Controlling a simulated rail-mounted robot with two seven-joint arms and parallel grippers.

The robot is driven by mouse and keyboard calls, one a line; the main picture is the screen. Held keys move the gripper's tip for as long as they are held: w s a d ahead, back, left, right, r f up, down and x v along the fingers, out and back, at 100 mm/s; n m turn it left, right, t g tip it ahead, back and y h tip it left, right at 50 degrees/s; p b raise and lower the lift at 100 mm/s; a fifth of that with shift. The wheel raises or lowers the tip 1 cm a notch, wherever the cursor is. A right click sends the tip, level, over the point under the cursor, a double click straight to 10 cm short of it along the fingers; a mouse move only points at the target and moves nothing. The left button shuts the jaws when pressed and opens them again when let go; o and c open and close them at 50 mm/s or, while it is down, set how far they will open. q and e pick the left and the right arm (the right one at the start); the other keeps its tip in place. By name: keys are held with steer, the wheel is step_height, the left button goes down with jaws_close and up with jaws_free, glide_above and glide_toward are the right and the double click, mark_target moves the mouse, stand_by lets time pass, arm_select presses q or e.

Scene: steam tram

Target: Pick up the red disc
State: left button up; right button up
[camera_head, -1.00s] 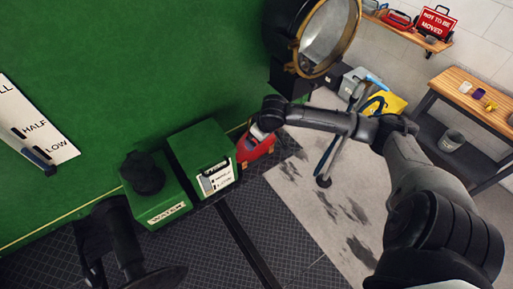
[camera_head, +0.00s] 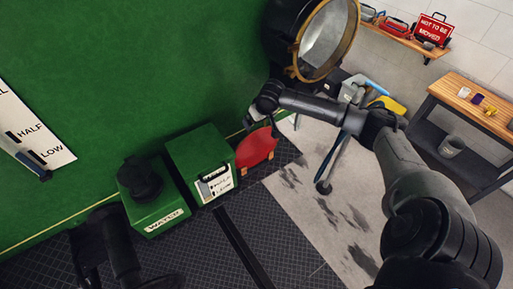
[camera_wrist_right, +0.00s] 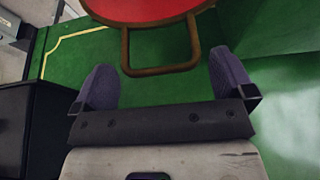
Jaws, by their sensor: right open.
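The red disc (camera_head: 257,150) stands low against the green wall, right of the green boxes in the head view. In the right wrist view the red disc (camera_wrist_right: 155,8) is cut off by the top edge, and a brown looped frame hangs from its rim. My right gripper (camera_wrist_right: 165,78) is open and empty, its fingers apart on either side of the loop's lower end. In the head view my right gripper (camera_head: 252,119) is just above the disc and partly hidden by its wrist. My left gripper (camera_head: 92,245) is at the lower left, dark, its fingers unclear.
A large brass-rimmed lamp (camera_head: 328,40) hangs above. A workbench (camera_head: 470,95) is at the right. The dark patterned floor in front is mostly clear.

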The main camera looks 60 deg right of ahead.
steer(key=shift+p+x, duration=0.4)
steer(key=shift+x, duration=2.3)
steer(key=shift+s, duration=0.1)
steer(key=c, duration=1.1)
